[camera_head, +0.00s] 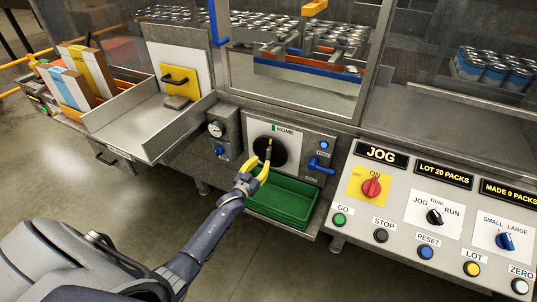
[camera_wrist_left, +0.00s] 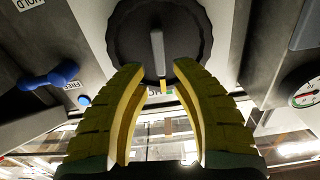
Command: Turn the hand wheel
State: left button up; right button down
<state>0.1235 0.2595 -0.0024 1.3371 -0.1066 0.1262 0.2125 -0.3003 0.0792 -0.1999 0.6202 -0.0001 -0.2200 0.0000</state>
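The hand wheel (camera_head: 281,146) is a black disc on a pale panel marked HOME, with a grey handle bar (camera_head: 268,153) across its face. It also fills the upper middle of the left wrist view (camera_wrist_left: 125,38), where the bar (camera_wrist_left: 157,48) points down between my fingers. My left gripper (camera_head: 258,165) has yellow fingers and is in front of the wheel's lower left part. In the left wrist view the left gripper (camera_wrist_left: 161,68) is open, its fingertips apart on either side of the bar's end. I cannot tell whether they touch the wheel. My right gripper is in neither view.
A blue lever (camera_head: 318,165) sits right of the wheel, and a gauge (camera_head: 215,129) sits left. A green tray (camera_head: 284,203) lies below. A control panel (camera_head: 400,258) with knobs and buttons is at right. A metal tray (camera_head: 135,125) and cartons (camera_head: 90,68) are at left.

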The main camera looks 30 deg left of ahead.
aim_at(267, 155)
pick_arm(q)
jog(key=shift+w, duration=3.65)
jog(key=shift+o, duration=0.2)
grip_shut()
